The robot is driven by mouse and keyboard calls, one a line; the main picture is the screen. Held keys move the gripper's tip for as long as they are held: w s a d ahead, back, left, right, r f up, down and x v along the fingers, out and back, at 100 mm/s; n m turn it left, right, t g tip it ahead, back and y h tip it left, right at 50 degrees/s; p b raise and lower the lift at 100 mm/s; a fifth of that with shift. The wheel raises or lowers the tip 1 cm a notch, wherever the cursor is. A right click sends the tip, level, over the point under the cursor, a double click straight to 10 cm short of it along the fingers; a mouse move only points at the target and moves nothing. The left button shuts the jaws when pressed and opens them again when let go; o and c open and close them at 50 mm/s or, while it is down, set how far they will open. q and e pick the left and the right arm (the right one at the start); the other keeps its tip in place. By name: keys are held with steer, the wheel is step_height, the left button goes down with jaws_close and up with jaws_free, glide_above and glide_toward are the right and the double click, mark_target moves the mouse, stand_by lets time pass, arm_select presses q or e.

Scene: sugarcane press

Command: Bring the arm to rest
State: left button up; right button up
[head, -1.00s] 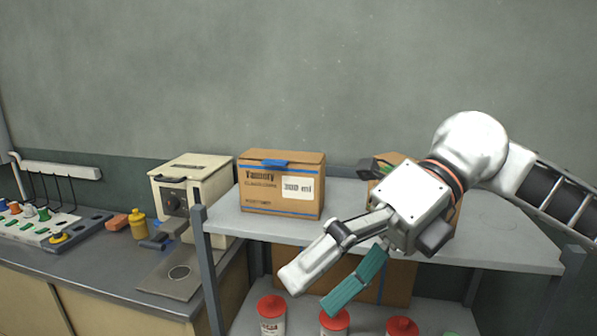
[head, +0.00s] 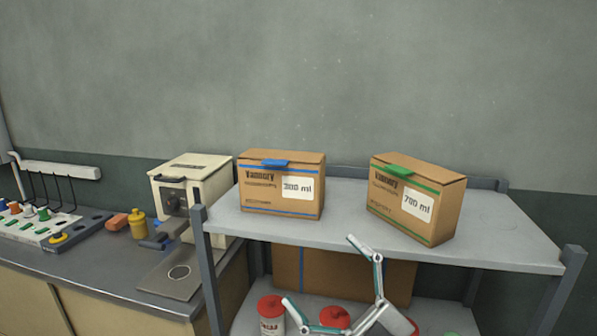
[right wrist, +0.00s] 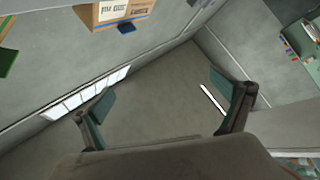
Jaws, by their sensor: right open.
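My right gripper (head: 319,271) is low in the head view, in front of the shelf's front edge. Its two teal-padded fingers are spread wide, with nothing between them. In the right wrist view the same gripper (right wrist: 164,92) shows open and empty against grey surfaces. Most of the right arm is below the head picture. My left gripper is in neither view.
A shelf (head: 480,247) bears a blue-taped 300 ml box (head: 270,203) and a green-taped 700 ml box (head: 390,215). Red-lidded jars (head: 271,320) stand on the lower shelf. A cream press machine (head: 205,180) stands on the left counter.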

steer(key=d+f+m+t+h, duration=0.1)
steer(key=d+f+m+h, duration=0.25)
steer(key=f, duration=0.35)
steer(key=s+d+f+m+h, duration=0.1)
steer(key=d+f+m+h, duration=0.2)
steer(key=f, duration=0.5)
steer(key=d+f+m+t+h, duration=0.1)
steer(key=d+f+m+h, duration=0.1)
steer(key=f+m+h, duration=0.4)
steer(key=s+d+f+m+g+h, duration=0.1)
steer(key=s+d+f+g, duration=0.2)
steer(key=s+f, duration=0.5)
steer(key=s+d+f+m+g+h, duration=0.1)
steer(key=s+d+f+g+h, duration=0.1)
steer(key=s+f, duration=0.6)
step_height(320, 180, down, 7)
steer(key=d+g, duration=0.1)
steer(key=d, duration=0.1)
steer(key=shift+d, duration=0.4)
steer(key=shift+r, duration=0.1)
